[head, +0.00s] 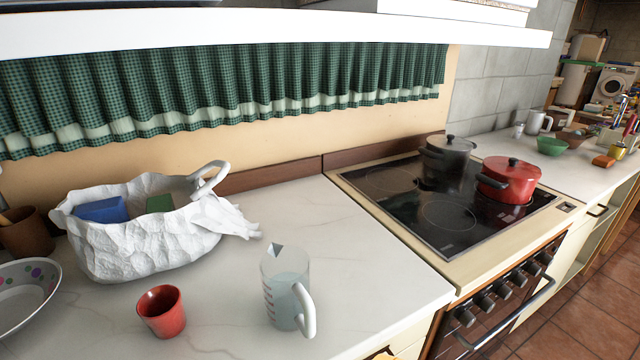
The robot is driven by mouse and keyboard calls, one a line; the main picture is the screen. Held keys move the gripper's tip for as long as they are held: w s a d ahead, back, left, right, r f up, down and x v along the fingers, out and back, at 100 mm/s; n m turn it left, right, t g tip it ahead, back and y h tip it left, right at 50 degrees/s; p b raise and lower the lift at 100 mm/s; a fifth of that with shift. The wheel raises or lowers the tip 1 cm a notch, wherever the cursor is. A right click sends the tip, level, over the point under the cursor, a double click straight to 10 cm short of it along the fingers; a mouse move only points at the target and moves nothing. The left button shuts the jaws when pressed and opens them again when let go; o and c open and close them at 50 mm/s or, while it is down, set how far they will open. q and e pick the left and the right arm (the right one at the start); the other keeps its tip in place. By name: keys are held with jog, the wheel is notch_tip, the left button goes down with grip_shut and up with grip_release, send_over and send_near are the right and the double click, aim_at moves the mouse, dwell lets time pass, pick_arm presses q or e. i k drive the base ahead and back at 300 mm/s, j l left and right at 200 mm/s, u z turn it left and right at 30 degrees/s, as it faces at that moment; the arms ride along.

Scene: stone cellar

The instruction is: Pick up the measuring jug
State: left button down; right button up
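The measuring jug (283,284) is clear with red markings on its side and a white handle. It stands upright on the pale marble counter (345,265), near the front edge. Its spout is toward the back left and its handle toward the front right. Neither of my grippers shows in the head view.
A red cup (162,312) stands left of the jug. Right is a hob (445,212) with a grey pot (448,160) and red pot (509,181). A shelf (300,22) overhangs.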

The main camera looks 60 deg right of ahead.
aim_at(285, 271)
jog(key=z, duration=1.65)
